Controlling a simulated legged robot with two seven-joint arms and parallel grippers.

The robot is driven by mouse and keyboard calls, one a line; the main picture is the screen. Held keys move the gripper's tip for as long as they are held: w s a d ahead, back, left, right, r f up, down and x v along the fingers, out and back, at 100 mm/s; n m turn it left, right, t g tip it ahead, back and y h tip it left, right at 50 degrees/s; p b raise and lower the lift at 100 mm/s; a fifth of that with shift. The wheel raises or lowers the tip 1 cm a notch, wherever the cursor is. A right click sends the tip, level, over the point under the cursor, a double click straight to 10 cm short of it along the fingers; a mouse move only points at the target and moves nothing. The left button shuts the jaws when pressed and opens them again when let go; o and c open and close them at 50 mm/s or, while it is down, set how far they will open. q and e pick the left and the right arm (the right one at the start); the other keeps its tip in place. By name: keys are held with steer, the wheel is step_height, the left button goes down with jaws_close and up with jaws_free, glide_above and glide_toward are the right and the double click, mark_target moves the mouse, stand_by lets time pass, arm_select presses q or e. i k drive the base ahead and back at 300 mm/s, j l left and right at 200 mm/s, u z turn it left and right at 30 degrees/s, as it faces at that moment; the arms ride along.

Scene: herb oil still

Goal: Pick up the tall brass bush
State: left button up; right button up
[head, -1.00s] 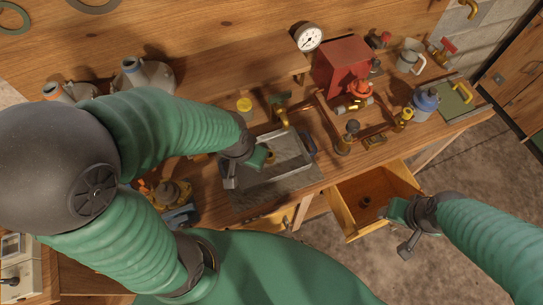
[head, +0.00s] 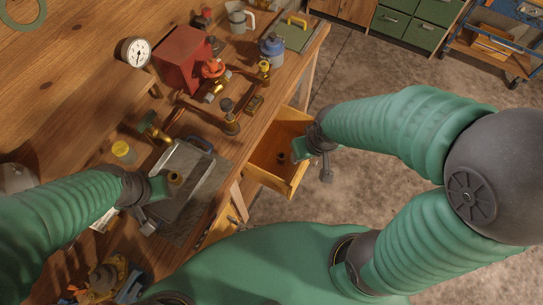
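Two small brass bushes show in the head view; I cannot tell for sure which is the tall one. One brass bush (head: 175,178) is over the grey metal tray (head: 203,158), right at the tip of my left gripper (head: 163,187). Whether that gripper grips it or is only beside it is unclear. The other bush (head: 282,157) is inside the open wooden drawer (head: 262,172). My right gripper (head: 302,150) reaches over the drawer's right side, close to this bush. Its fingertips are small and partly hidden, so their opening is unclear.
Brass and copper pipe fittings (head: 230,122) stand on the bench behind the tray. A red box (head: 185,60), a pressure gauge (head: 136,52), a blue-topped jar (head: 271,48) and a grey mug (head: 238,18) are farther back.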

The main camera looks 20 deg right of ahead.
mark_target(281, 157)
steer(key=l+u, duration=0.55)
steer(key=u, duration=0.2)
